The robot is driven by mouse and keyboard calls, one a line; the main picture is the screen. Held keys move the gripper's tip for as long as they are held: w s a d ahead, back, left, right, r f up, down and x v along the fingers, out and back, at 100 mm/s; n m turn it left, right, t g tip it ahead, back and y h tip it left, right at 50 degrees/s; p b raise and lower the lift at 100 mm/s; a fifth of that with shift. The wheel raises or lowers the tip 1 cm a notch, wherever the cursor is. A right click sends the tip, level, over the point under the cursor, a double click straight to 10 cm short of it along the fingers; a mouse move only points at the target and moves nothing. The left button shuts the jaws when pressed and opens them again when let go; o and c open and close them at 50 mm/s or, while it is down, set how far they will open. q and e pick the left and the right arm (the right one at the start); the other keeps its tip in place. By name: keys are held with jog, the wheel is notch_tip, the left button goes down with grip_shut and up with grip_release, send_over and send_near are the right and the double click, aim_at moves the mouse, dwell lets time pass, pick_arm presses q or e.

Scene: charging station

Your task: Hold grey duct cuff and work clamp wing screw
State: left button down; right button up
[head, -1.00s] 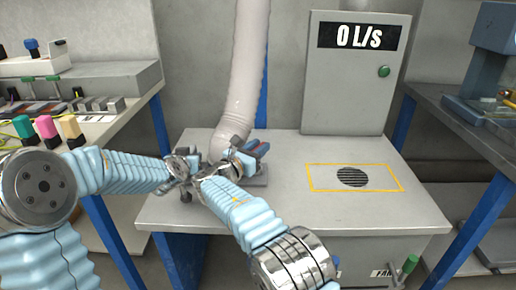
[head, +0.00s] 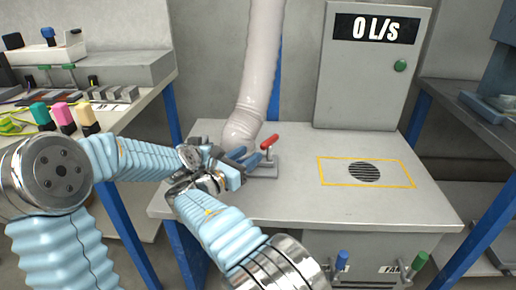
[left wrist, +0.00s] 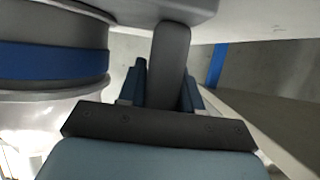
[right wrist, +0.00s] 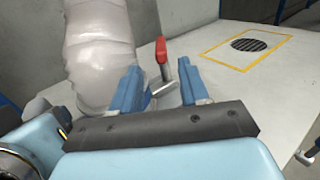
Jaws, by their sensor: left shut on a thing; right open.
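A pale ribbed duct (head: 260,65) comes down to the bench, and its lower end is partly hidden behind my grippers. In the left wrist view my left gripper (left wrist: 165,85) is shut on a dark grey bar (left wrist: 171,55), which appears to be part of the grey duct cuff. My right gripper (right wrist: 157,92) is open, its blue fingers beside the duct's lower end. A clamp with a red handle (head: 269,142) stands just beyond its fingertips; the handle also shows in the right wrist view (right wrist: 162,55). A grey metal piece (right wrist: 164,89) shows between the fingers. I cannot make out the wing screw.
The bench top (head: 290,203) is clear to the right, around a round grille (head: 364,172) in a yellow outline. A grey cabinet (head: 368,85) reading 0 L/s stands behind. A side bench (head: 120,112) with colored connectors is at left.

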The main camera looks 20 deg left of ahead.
jog(key=shift+s+a, duration=0.2)
jog(key=shift+s, duration=0.35)
jog(key=shift+o, duration=0.4)
